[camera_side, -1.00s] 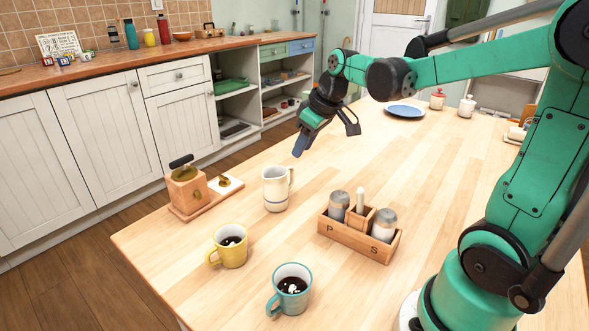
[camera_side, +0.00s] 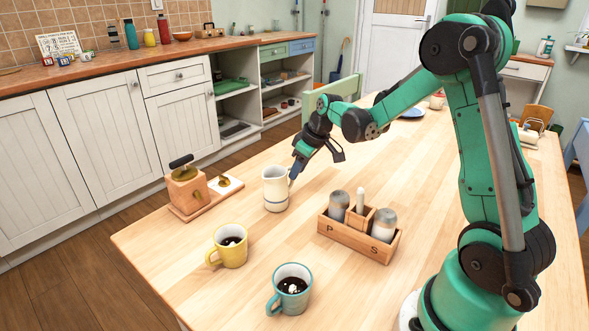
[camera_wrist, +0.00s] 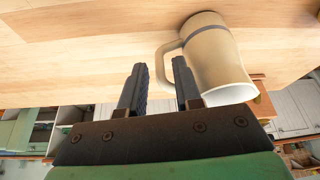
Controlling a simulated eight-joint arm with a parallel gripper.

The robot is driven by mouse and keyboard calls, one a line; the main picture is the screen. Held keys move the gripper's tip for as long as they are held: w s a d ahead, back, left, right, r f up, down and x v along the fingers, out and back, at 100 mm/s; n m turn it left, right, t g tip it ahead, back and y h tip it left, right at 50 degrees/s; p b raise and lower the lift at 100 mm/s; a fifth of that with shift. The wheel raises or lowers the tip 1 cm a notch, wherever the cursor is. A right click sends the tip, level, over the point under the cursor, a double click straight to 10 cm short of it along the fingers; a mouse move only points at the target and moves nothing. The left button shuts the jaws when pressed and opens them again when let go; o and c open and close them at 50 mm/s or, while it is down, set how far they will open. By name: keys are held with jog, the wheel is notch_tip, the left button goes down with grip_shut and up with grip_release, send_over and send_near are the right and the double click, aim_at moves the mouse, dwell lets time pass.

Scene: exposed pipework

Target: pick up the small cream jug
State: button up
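The small cream jug (camera_side: 275,190) stands upright on the wooden table, with a grey band low on its body. My gripper (camera_side: 293,175) points down at the jug's right side, by its handle, which it mostly hides. In the wrist view the jug (camera_wrist: 215,58) is at the upper right, its handle (camera_wrist: 162,60) facing the fingers. My gripper (camera_wrist: 160,75) is open there, with a clear gap between its two dark fingers. The handle's outer curve lies in line with the gap, near the right fingertip. I cannot tell whether they touch.
A yellow mug (camera_side: 231,247) and a teal mug (camera_side: 291,290) stand in front. The table behind the jug is mostly clear.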

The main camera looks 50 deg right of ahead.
jog(key=shift+x, duration=1.85)
grip_shut()
